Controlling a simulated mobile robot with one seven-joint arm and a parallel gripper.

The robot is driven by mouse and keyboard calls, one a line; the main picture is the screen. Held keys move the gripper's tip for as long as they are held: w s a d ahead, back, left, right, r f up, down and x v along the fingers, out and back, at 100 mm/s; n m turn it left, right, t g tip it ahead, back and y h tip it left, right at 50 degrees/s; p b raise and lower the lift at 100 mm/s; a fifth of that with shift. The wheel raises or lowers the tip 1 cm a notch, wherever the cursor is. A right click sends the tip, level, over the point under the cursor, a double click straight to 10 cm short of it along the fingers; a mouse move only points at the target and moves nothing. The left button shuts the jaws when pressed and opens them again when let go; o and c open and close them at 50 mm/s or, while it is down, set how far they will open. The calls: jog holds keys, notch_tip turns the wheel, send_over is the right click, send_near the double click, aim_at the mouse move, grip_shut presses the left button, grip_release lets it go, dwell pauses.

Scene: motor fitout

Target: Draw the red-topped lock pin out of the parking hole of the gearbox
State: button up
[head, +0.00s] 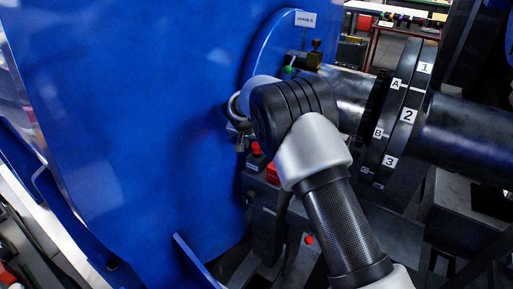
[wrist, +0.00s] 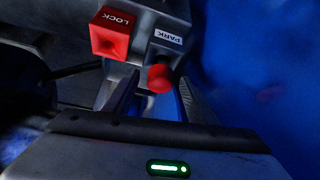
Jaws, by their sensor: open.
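The lock pin's round red top (wrist: 160,78) shows in the wrist view, just below the white PARK label on the dark gearbox housing. Its shaft and the hole are hidden. My gripper (wrist: 158,88) is open, with one finger on each side of the red top. I cannot tell whether either finger touches it. A square red block marked LOCK (wrist: 112,36) sits up and left of the pin. In the head view, the red top (head: 256,149) is small, beside the red block (head: 272,174). My arm hides most of my gripper there.
A large blue housing (head: 130,110) fills the left of the head view. A dark shaft with a disc coupling marked 1, 2, 3 (head: 405,125) lies right of my arm. A green-topped fitting (head: 289,70) stands above the red parts. A red button (head: 309,239) is lower down.

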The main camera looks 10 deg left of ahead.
jog(key=shift+x, duration=0.9)
grip_shut()
jog(key=shift+r+p, duration=0.85)
jog(key=shift+r, duration=2.3)
